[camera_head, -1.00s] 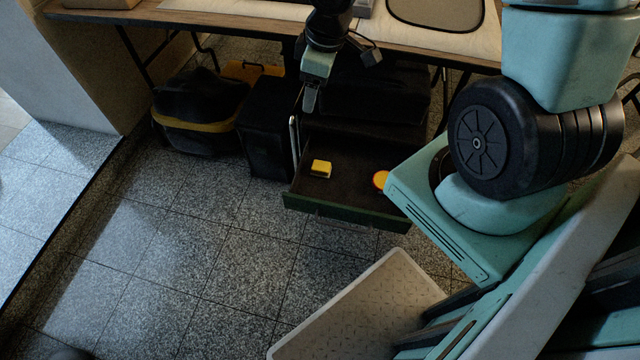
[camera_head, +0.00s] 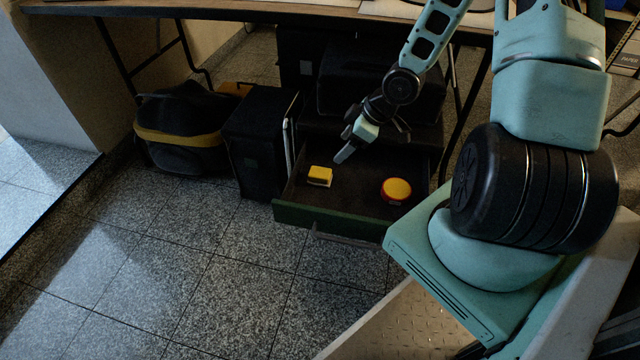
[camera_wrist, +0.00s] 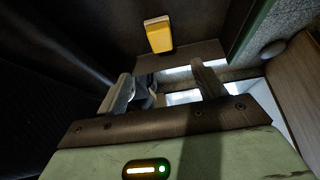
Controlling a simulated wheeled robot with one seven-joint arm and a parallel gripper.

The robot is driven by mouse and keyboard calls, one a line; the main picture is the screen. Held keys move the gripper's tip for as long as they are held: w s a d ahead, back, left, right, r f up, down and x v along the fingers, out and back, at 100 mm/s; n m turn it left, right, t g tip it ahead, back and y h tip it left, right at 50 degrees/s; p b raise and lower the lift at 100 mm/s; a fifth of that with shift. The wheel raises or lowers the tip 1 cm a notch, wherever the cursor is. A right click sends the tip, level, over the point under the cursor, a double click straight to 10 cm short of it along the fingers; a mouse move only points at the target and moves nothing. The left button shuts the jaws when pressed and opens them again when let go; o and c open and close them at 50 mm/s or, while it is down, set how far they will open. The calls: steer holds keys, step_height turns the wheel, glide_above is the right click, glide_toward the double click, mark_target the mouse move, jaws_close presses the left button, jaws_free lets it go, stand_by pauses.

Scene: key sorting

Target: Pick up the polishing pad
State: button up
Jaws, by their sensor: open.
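Two yellow things lie apart in the open drawer (camera_head: 335,214): a small yellow block (camera_head: 320,176) at its left and a round yellow pad with a red rim (camera_head: 396,191) at its right. The pictures do not settle which is the polishing pad. My gripper (camera_head: 343,157) is over the drawer, tilted down to the left, just above and right of the block. In the wrist view the gripper (camera_wrist: 165,84) is open and empty, with the yellow block (camera_wrist: 160,37) beyond the fingertips, roughly between them. The round pad is not identifiable there.
The drawer's green front faces the open tiled floor (camera_head: 180,265). A black box (camera_head: 262,142) and a black and yellow bag (camera_head: 180,133) stand to its left. The table edge (camera_head: 250,13) and a dark cabinet (camera_head: 310,60) are behind and above.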

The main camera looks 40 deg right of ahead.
steer(key=b, duration=0.5)
glide_toward(320, 172)
steer(key=x, duration=0.5)
steer(key=shift+w+d, duration=0.1)
steer(key=shift+w, duration=0.1)
steer(key=b+x, duration=0.4)
steer(key=x, duration=0.1)
steer(key=shift+s+f+b, duration=0.2)
steer(key=shift+b, duration=0.15)
steer(key=shift+r, duration=0.1)
steer(key=c, duration=1.1)
